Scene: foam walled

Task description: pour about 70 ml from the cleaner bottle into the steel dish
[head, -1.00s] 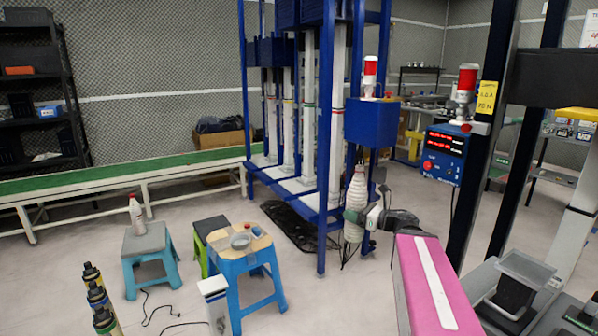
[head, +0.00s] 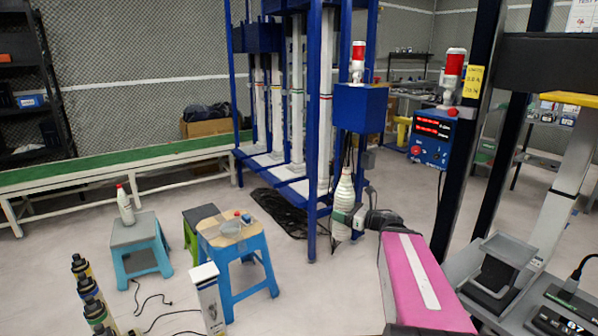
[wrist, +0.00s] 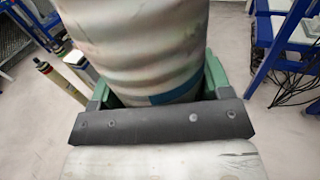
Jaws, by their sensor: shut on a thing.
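My gripper (head: 350,217) is shut on a pale ribbed bottle (head: 345,188), held upright in the air in front of the blue rack. In the wrist view the bottle (wrist: 140,45) fills the space between the green jaws (wrist: 158,90); its top is out of that view. The steel dish (head: 230,229) sits on the wooden top of a blue stool (head: 232,262), left of and apart from my gripper. I cannot read a label on the held bottle. Another white bottle with a red cap (head: 125,207) stands on a grey-topped stool farther left.
Small red and blue items (head: 245,218) are beside the dish. A white box (head: 208,298) stands before the blue stool, and dark bottles with yellow bands (head: 88,290) are at lower left. The blue rack (head: 312,150) stands behind the held bottle. Cables lie on the floor.

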